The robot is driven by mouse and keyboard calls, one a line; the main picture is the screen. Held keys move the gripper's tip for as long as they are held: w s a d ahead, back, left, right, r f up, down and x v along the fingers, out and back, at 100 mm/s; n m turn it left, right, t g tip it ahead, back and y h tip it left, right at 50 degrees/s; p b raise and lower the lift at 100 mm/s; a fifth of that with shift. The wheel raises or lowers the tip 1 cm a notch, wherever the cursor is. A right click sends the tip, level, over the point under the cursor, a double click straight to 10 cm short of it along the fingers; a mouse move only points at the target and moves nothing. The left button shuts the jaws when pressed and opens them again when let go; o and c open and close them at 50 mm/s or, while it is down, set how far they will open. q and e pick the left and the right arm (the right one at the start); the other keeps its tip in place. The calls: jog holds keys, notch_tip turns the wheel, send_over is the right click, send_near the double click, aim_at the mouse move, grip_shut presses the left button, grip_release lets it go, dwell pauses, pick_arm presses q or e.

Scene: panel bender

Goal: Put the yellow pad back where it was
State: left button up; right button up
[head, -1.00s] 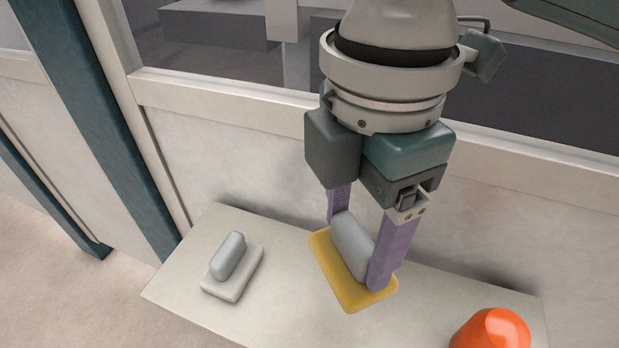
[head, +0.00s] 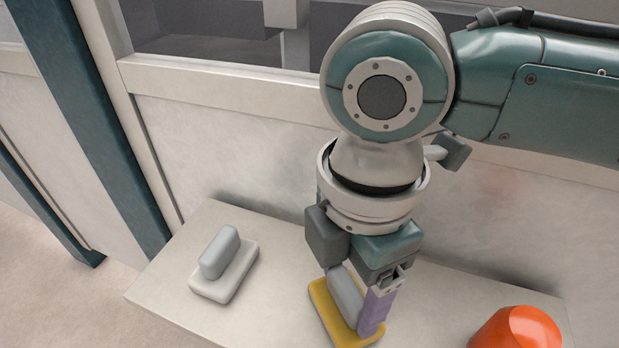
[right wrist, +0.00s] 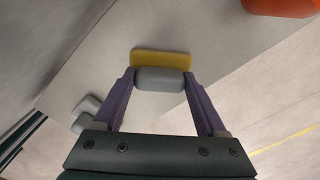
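The yellow pad (head: 325,310) has a grey block handle on top. It is at the middle of the pale shelf (head: 270,305), low over it or on it; I cannot tell whether it touches. My right gripper (head: 352,303) points down with its purple fingers at the two ends of the handle, shut on it. In the right wrist view the yellow pad (right wrist: 160,57) shows beyond the handle, between the fingertips. My left gripper is not in view.
A white pad with a grey handle (head: 224,268) sits on the shelf to the left. An orange object (head: 515,332) is at the right. A machine wall (head: 240,155) rises behind the shelf. The shelf between the two pads is clear.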

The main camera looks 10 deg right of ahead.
aim_at(350, 287)
jog(key=o, duration=0.4)
notch_tip(350, 287, up, 12)
jog(key=p, duration=0.5)
jog(key=s+a+f+m+t+y, duration=0.2)
jog(key=s+a+m+y, duration=0.2)
jog(key=s+a+m, duration=0.15)
jog(key=s+d+f+m+h, duration=0.1)
jog(key=s+d+m, duration=0.1)
jog(key=d+m, duration=0.2)
jog(key=s+d+f+m+t+h, duration=0.1)
jog(key=s+d+m, duration=0.1)
jog(key=d+m, duration=0.2)
jog(key=s+d+f+m+h, duration=0.1)
jog(key=s+d+m, duration=0.1)
jog(key=d+m, duration=0.2)
jog(key=shift+s+d+m+t+h, duration=0.15)
jog(key=shift+s+d+m+h, duration=0.05)
jog(key=shift+d, duration=0.5)
jog(key=shift+s+d+m+t+h, duration=0.15)
jog(key=shift+s+d+h, duration=0.05)
jog(key=shift+d, duration=0.5)
